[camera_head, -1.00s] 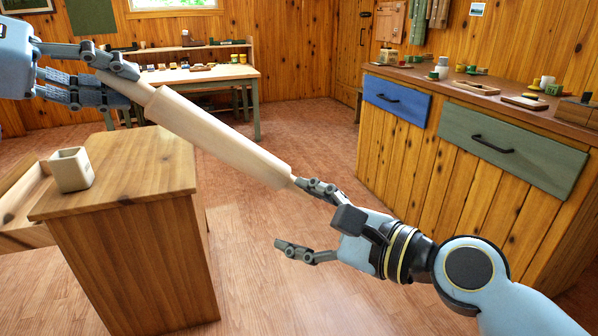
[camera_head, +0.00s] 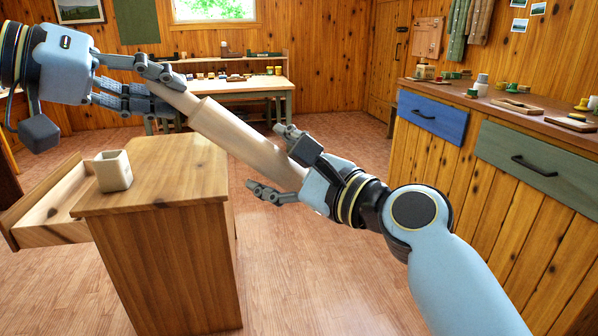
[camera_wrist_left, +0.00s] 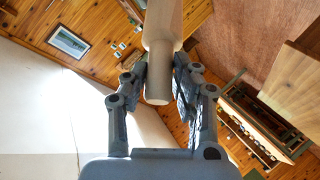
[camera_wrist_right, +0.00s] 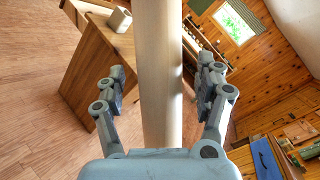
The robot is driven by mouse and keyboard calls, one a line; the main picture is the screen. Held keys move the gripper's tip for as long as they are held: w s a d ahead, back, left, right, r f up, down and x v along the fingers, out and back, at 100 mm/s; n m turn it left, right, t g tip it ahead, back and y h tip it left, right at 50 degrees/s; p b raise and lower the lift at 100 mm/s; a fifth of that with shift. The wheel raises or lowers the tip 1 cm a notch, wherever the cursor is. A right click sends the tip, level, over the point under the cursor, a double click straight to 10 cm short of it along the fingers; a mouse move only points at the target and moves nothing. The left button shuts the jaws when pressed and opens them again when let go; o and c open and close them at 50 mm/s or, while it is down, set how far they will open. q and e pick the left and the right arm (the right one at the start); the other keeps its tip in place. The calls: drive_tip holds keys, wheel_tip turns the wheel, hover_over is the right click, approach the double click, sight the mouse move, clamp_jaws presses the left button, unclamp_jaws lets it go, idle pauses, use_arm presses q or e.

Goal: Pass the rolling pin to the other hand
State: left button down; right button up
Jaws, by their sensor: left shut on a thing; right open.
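The wooden rolling pin (camera_head: 240,137) hangs in the air, slanting down to the right in the head view. My left gripper (camera_head: 168,90) is shut on its upper handle, which shows between the fingers in the left wrist view (camera_wrist_left: 158,85). My right gripper (camera_head: 272,160) is open at the pin's lower end. In the right wrist view the pin's body (camera_wrist_right: 160,75) runs between the two spread fingers, with gaps on both sides. The pin's lower end is hidden behind my right gripper in the head view.
A small wooden cabinet (camera_head: 165,185) with an open drawer (camera_head: 50,205) stands below at the left, a cream cup (camera_head: 113,170) on it. A counter with blue (camera_head: 432,115) and green drawers is at the right. A cluttered table (camera_head: 280,84) stands behind. The middle floor is clear.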

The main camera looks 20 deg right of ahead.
drive_tip(key=shift+w+a, duration=0.25)
drive_tip(key=shift+w, duration=0.25)
drive_tip(key=c, duration=1.3)
use_arm(q)
drive_tip(key=c, duration=1)
unclamp_jaws()
use_arm(e)
clamp_jaws()
use_arm(q)
drive_tip(key=shift+o, duration=0.2)
drive_tip(key=shift+a, duration=0.15)
